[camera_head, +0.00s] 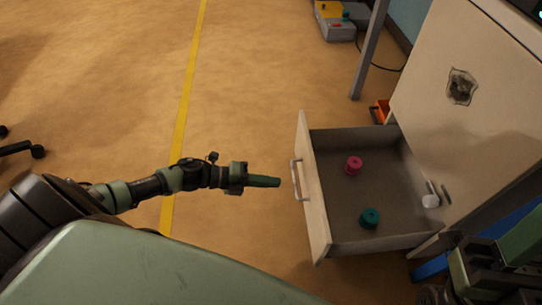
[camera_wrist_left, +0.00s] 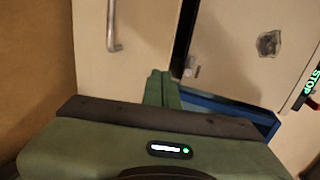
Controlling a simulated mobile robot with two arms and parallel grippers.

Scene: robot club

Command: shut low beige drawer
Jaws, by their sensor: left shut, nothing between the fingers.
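The low beige drawer (camera_head: 312,200) stands pulled out of the beige cabinet (camera_head: 470,90), its front facing left. A pale bar handle (camera_head: 298,180) is on its front; the handle also shows in the left wrist view (camera_wrist_left: 112,28). Inside the drawer lie a pink spool-like piece (camera_head: 354,165), a teal one (camera_head: 370,217) and a small white piece near the back. My left gripper (camera_head: 276,182) is shut and empty, its fingertips just left of the drawer front, with a small gap to the handle. In the left wrist view its fingers (camera_wrist_left: 162,88) overlap the drawer front.
Yellow floor tape (camera_head: 188,95) runs along the open floor on the left. A grey post (camera_head: 370,48) and a small orange object (camera_head: 380,110) are behind the drawer. Chair wheels (camera_head: 36,151) show at the far left. Parts of my right arm show at the lower right.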

